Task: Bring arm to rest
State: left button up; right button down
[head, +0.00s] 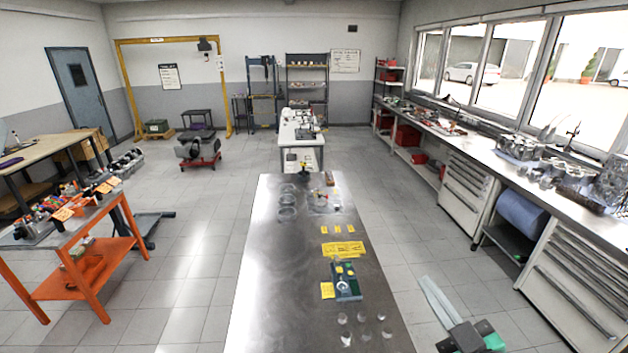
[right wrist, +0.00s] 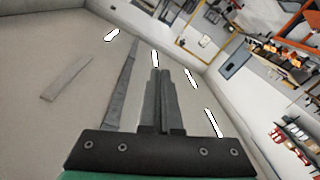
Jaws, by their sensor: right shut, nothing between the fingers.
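My right gripper (head: 425,283) is at the lower right of the head view, beside the right edge of the steel table (head: 262,255), with grey floor behind it. Its pale fingers point up and left in the picture, and its dark and green body shows at the bottom edge. In the right wrist view, the two dark fingers of the right gripper (right wrist: 160,73) lie together with nothing between them. My left gripper is not in view.
On the steel table lie a green block with yellow parts (head: 345,287), yellow labels (head: 343,249) and several clear round parts. A long workbench (head: 513,159) with drawers runs along the right wall. An orange cart (head: 104,262) stands at left. Floor between is clear.

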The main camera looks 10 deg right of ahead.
jog(key=s+a+r+t+y, duration=0.1)
jog(key=a+r+t, duration=0.15)
jog(key=r, duration=0.55)
jog(key=s+a+r+t+y, duration=0.1)
jog(key=a+r, duration=0.2)
jog(key=r, duration=0.5)
jog(key=s+r+m+t, duration=0.2)
jog(key=s+r, duration=0.4)
jog(key=r, duration=0.3)
jog(key=s+r+m+t+h+p, duration=0.1)
jog(key=s+r+m+t, duration=0.2)
jog(key=s+r, duration=0.3)
notch_tip(320, 180, up, 3)
jog(key=shift+s+a+f+t, duration=0.1)
jog(key=shift+s+a+t, duration=0.05)
jog(key=shift+s+t, duration=0.25)
